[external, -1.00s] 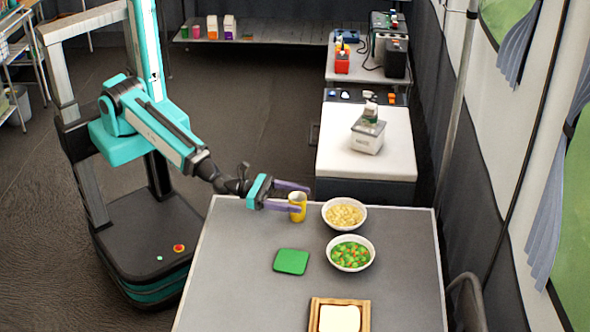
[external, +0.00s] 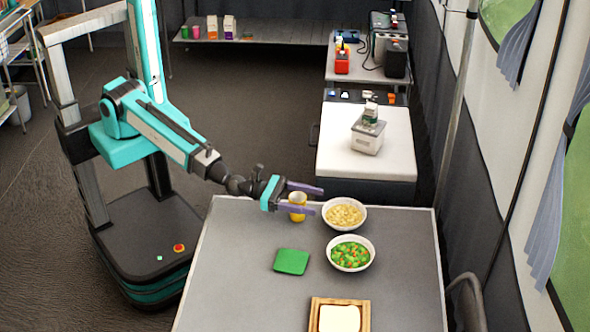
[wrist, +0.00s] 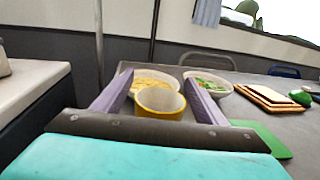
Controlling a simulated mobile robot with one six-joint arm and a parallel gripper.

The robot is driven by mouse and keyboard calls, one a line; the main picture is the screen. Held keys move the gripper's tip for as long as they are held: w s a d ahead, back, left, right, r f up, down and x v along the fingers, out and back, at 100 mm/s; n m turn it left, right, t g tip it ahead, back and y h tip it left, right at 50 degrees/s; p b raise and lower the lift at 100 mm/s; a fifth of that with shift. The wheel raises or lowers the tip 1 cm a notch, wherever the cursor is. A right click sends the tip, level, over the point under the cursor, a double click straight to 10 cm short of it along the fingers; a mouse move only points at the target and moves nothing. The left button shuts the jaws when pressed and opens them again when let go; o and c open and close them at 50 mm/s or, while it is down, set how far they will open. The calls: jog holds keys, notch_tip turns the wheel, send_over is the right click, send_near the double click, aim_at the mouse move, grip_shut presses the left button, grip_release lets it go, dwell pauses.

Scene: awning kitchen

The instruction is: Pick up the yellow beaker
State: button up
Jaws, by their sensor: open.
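The yellow beaker (external: 297,206) stands upright near the far edge of the grey table (external: 230,280). My gripper (external: 313,199) is open, with its two purple fingers on either side of the beaker. In the wrist view the beaker (wrist: 160,103) shows its open rim between the fingers of my gripper (wrist: 160,88), with its lower part hidden by the gripper body. I cannot tell whether either finger touches it.
A white bowl of yellow food (external: 344,214) stands just right of the beaker, close to the fingertips. A bowl of green and orange food (external: 350,253), a green square (external: 291,261) and a wooden tray with a white slab (external: 340,303) lie nearer. The left table front is clear.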

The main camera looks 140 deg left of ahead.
jog(key=shift+c, duration=0.5)
jog(key=c, duration=1)
jog(key=s+r, duration=0.1)
jog(key=s+r+p, duration=0.1)
jog(key=d+r+p, duration=0.1)
jog(key=r, duration=0.1)
jog(key=shift+s, duration=0.4)
jog(key=shift+s+r+p, duration=0.1)
jog(key=shift+s+p, duration=0.1)
jog(key=shift+p, duration=0.5)
jog(key=p, duration=0.2)
jog(key=s+p, duration=0.1)
jog(key=p, duration=0.2)
jog(key=shift+s+d, duration=0.1)
jog(key=shift+d, duration=0.15)
